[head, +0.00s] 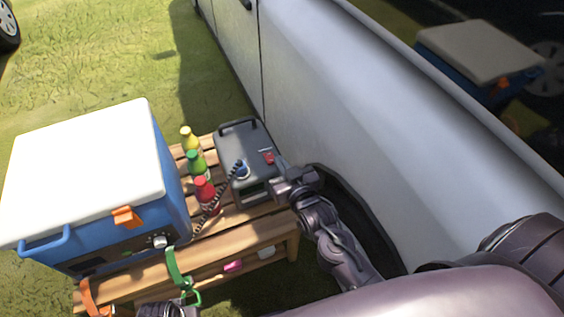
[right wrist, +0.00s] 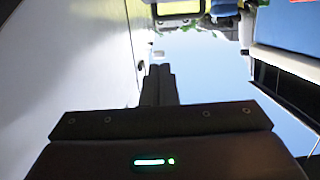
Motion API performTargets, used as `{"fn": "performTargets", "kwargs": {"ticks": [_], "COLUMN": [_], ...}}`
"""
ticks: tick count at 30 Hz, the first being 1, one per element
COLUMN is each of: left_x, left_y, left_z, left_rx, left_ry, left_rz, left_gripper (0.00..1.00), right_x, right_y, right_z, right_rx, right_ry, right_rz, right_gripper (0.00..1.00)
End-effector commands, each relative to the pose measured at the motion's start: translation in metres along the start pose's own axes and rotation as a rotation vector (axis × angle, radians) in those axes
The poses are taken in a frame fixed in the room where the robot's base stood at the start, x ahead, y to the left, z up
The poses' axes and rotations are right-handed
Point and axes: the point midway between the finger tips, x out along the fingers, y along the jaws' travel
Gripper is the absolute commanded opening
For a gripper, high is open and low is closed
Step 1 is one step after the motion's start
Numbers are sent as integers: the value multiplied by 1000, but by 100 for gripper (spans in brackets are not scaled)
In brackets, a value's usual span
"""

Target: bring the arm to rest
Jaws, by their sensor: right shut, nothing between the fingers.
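My right arm comes up from the lower right in the head view. Its gripper (head: 280,174) is at the right side of a grey box (head: 240,150) with a dark handle, close to the white vehicle; I cannot tell whether it touches the box. In the right wrist view the dark fingers (right wrist: 158,86) are together with nothing between them. A dark metal piece at the bottom edge of the head view, left of centre, looks like part of my left arm; its fingers cannot be made out.
The slatted wooden bench (head: 250,234) holds a blue cooler (head: 176,208) with a white lid, and yellow, green (head: 196,163) and red bottles (head: 204,190). Green (head: 178,268) and orange straps hang in front. The white vehicle (head: 370,120) blocks the right side. Open grass (head: 90,60) lies behind.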

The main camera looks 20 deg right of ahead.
Motion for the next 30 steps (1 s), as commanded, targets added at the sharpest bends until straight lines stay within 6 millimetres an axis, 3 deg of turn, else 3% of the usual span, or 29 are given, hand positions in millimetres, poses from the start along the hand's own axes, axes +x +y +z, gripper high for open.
{"fn": "performTargets", "kwargs": {"ticks": [18, 20, 23, 27, 30], "left_x": [0, 0, 0, 0, 0], "left_y": [0, 0, 0, 0, 0], "left_z": [0, 0, 0, 0, 0], "left_rx": [0, 0, 0, 0, 0], "left_ry": [1, 1, 1, 1, 1], "left_rz": [0, 0, 0, 0, 0], "left_gripper": [0, 0, 0, 0, 0], "right_x": [-2, -4, -14, -49, -76], "right_y": [0, -2, -7, -14, -17], "right_z": [6, 20, 65, 140, 177], "right_rx": [-2, -6, -20, -53, -75], "right_ry": [-22, -76, -255, -573, -752], "right_rz": [-3, -9, -31, -73, -97], "right_gripper": [0, 0, 0, 0, 0]}}
